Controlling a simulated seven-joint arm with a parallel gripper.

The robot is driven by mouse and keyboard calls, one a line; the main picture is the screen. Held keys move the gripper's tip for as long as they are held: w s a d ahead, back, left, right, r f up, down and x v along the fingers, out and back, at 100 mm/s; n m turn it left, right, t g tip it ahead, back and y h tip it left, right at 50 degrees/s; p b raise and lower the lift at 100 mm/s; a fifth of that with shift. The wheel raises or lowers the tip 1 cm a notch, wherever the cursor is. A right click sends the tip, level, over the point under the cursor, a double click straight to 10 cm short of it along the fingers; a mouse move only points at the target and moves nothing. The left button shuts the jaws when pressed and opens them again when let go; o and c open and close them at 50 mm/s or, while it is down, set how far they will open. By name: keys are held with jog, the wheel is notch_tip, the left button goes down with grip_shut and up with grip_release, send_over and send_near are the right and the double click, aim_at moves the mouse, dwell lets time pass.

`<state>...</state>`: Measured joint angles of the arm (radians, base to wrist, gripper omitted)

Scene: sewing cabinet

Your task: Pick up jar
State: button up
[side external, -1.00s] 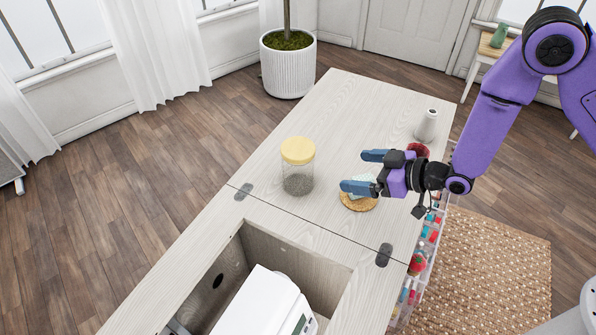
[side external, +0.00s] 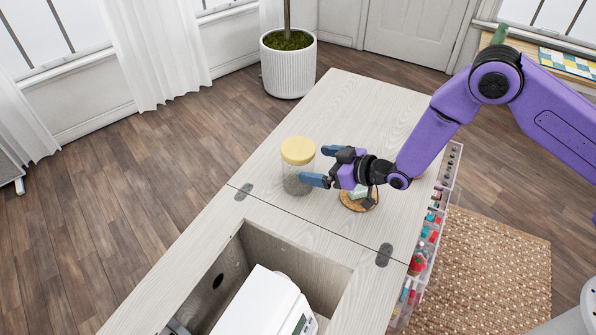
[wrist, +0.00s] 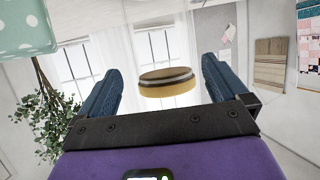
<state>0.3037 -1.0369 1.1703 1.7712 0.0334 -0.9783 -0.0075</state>
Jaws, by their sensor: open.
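The jar (side external: 297,152) is clear, with a pale yellow lid and grey contents at its bottom. It stands upright on the cabinet top in the side view. My gripper (side external: 313,165) is open, at the jar's right side, with its blue fingers pointing left at the jar. The nearer fingertip overlaps the jar's lower part in the picture; contact cannot be told. In the wrist view, a round wooden-looking disc with a dark band, apparently the jar's lid (wrist: 168,84), shows between the open fingers (wrist: 160,78). The jar's glass body is hard to make out there.
A pale green dotted object (wrist: 25,25) is close in the wrist view. An open recess holds a white machine (side external: 262,305). A clear organizer (side external: 430,230) lines the right edge. The far tabletop is clear.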

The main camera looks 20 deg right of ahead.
jog(key=shift+r+x, duration=0.15)
jog(key=shift+x, duration=1.45)
jog(key=shift+r+x, duration=0.15)
jog(key=shift+x, duration=1.45)
jog(key=shift+a, duration=0.2)
jog(key=shift+r, duration=0.1)
jog(key=c, duration=0.9)
